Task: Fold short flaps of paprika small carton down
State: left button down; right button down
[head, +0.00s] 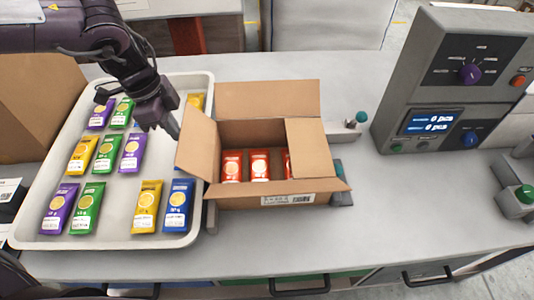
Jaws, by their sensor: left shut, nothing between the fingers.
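The open brown paprika carton (264,132) stands on the grey worktop in the head view. Red packets (260,166) are inside it. Its left short flap (197,146) stands up and leans outward. Its right short flap (309,148) leans over the right side of the opening and partly hides a red packet. The back long flap (268,98) stands up. The front edge bears a white label (288,199). My left gripper (174,131) is shut and empty, above the tray, just left of the left short flap. My right gripper is not in view.
A white tray (110,243) with purple, green, yellow and blue packets lies left of the carton. A grey weigher (452,88) with a display stands at the right. A brown box (40,105) is at the far left.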

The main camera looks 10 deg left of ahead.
aim_at(195, 139)
pick_arm(q)
jog(key=shift+w+d+r+b, duration=0.1)
jog(key=shift+d+r+b, duration=0.1)
jog(key=shift+d, duration=0.5)
jog(key=shift+w+d+r+b, duration=0.15)
jog(key=shift+d, duration=0.5)
jog(key=shift+w+d+r+b, duration=0.1)
jog(key=shift+d+r+b, duration=0.1)
jog(key=shift+d, duration=0.5)
jog(key=shift+f, duration=0.1)
jog(key=shift+w+d+b, duration=0.15)
jog(key=shift+d+b, duration=0.25)
jog(key=shift+d, duration=0.1)
jog(key=d, duration=0.2)
jog(key=w+d+b, duration=0.1)
jog(key=shift+d+r, duration=0.1)
jog(key=shift+r, duration=0.25)
